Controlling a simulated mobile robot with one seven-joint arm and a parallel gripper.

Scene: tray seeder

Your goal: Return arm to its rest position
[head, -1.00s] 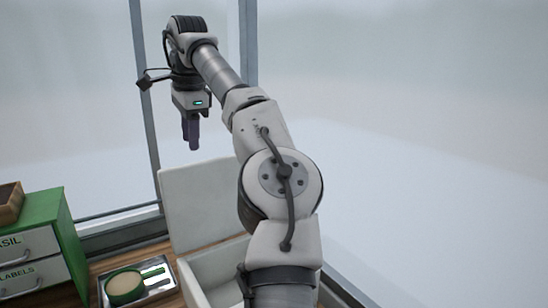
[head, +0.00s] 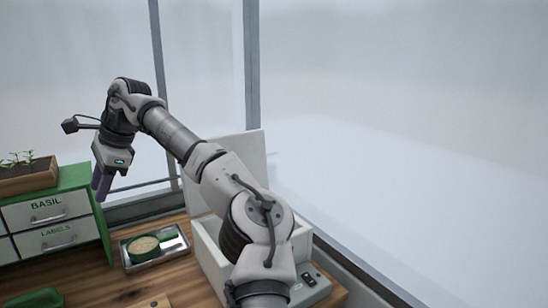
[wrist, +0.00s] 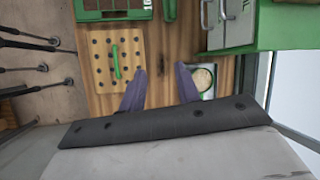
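My gripper (head: 103,182) is raised at the left of the head view, in front of the green cabinet's right side and left of the metal tray. Its two purple fingers point down. In the wrist view the fingers (wrist: 161,88) stand apart with bare wooden bench between them, and nothing is held. My arm reaches up from the lower right and bends down at the wrist.
A green cabinet (head: 98,212) with labelled drawers bears a seedling box (head: 30,180). A metal tray (head: 135,263) holds a green sieve (head: 145,247). A white box (head: 208,252) has its lid (head: 250,150) raised. The wrist view shows a holed wooden plate (wrist: 103,75) with a green handle.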

